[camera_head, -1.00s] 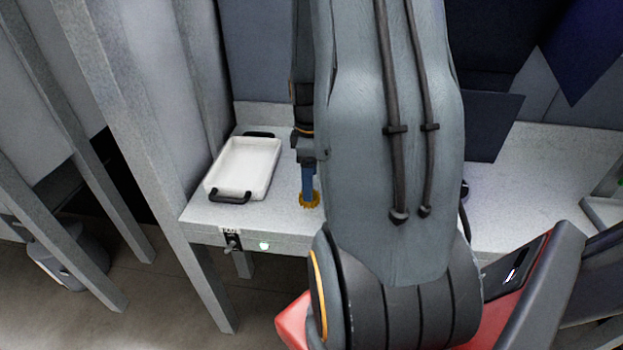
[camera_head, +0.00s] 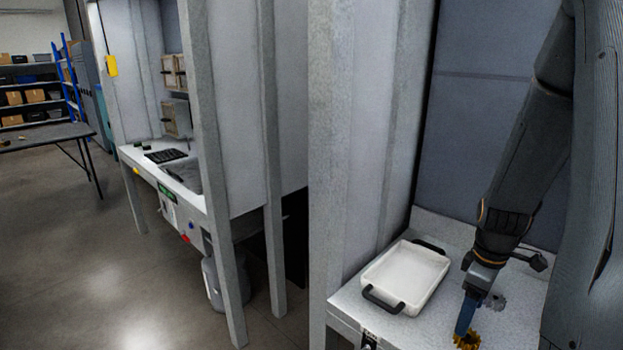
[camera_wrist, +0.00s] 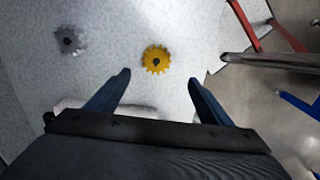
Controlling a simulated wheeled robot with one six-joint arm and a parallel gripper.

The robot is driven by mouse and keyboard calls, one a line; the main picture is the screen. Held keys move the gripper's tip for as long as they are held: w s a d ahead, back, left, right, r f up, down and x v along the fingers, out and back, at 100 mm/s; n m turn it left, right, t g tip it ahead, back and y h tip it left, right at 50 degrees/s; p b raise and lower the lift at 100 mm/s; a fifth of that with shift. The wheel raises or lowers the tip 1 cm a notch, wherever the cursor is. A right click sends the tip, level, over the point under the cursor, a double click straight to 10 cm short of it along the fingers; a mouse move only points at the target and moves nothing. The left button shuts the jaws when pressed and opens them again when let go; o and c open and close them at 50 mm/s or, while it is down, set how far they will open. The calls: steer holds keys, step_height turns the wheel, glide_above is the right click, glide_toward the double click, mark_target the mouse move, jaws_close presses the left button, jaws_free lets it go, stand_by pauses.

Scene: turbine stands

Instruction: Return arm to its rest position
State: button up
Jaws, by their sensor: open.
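My gripper (camera_head: 464,322) points down over the work surface at the right in the head view. In the wrist view my gripper (camera_wrist: 159,78) is open, with nothing between its blue fingers. A yellow gear (camera_head: 467,342) lies on the surface just below the fingertips. In the wrist view the yellow gear (camera_wrist: 156,60) shows just beyond the fingertips and looks free of them. The exact height gap is hard to tell. My arm is reached out over the stand, and its upper part fills the right edge of the head view.
A white tray (camera_head: 408,277) with black handles sits left of my gripper. A grey gear (camera_head: 495,301) lies close behind it, also in the wrist view (camera_wrist: 69,40). A tall grey post (camera_head: 345,150) borders the stand. Another stand (camera_head: 165,165) and open floor (camera_head: 130,260) are at left.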

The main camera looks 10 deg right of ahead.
steer(key=s+a+r+m+b, duration=0.1)
steer(key=a+m, duration=0.1)
steer(key=a, duration=0.5)
steer(key=s+a+r+m+t+b, duration=0.1)
steer(key=a+m+b, duration=0.1)
steer(key=a, duration=0.6)
steer(key=s+a+r+m+b, duration=0.1)
steer(key=a+m+b, duration=0.1)
steer(key=a, duration=0.5)
steer(key=shift+a+m, duration=0.3)
steer(key=shift+m, duration=0.6)
